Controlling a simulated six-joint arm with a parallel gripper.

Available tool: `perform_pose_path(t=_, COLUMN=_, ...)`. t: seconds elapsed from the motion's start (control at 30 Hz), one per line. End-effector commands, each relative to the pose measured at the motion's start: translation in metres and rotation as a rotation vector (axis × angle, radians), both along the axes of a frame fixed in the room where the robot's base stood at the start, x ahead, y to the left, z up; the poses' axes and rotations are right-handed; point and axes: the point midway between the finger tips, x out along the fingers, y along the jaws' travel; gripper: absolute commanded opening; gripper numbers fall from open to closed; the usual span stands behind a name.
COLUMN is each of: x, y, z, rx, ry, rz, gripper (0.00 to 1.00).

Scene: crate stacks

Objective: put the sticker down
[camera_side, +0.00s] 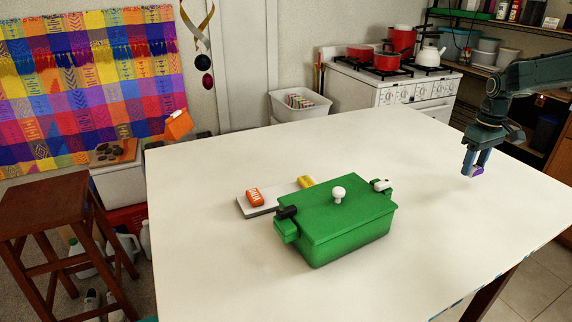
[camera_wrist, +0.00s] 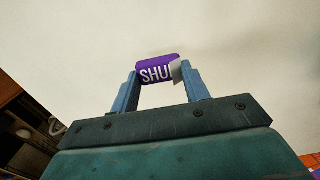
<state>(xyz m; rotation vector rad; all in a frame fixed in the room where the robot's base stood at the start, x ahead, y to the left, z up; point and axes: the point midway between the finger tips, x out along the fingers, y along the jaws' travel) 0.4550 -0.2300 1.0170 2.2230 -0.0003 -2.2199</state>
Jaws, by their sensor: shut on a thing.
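My gripper (camera_side: 476,166) is over the right part of the white table (camera_side: 420,230). It is shut on a purple sticker (camera_side: 477,171). In the wrist view the sticker (camera_wrist: 155,71) sits between the two blue fingers (camera_wrist: 160,80) and shows white letters reading "SHU", the rest being covered by a pale grey corner or finger. In the side view I cannot tell how far the sticker is above the table.
A green lidded box (camera_side: 345,240) with a white knob (camera_side: 339,194) and dark and white side clips stands mid-table. Behind it a grey plate (camera_side: 262,209) carries an orange block (camera_side: 254,196); a yellow block (camera_side: 306,182) is beside it. The table between box and gripper is clear.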

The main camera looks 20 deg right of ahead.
Motion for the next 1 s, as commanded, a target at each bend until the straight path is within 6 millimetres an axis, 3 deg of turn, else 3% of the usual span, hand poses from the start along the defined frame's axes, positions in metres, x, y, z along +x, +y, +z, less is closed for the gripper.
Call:
perform_pose_path(t=0.4, x=0.0, y=0.0, z=-0.04, rx=0.001, ry=0.002, rz=0.0, gripper=0.25)
perform_pose_path(t=0.87, x=0.0, y=0.0, z=-0.044, rx=0.001, ry=0.002, rz=0.0, gripper=0.25)
perform_pose_path(t=0.9, x=0.0, y=0.0, z=-0.044, rx=0.001, ry=0.001, rz=0.0, gripper=0.52)
perform_pose_path(t=1.0, x=0.0, y=0.0, z=-0.044, rx=0.001, ry=0.001, rz=0.0, gripper=0.67)
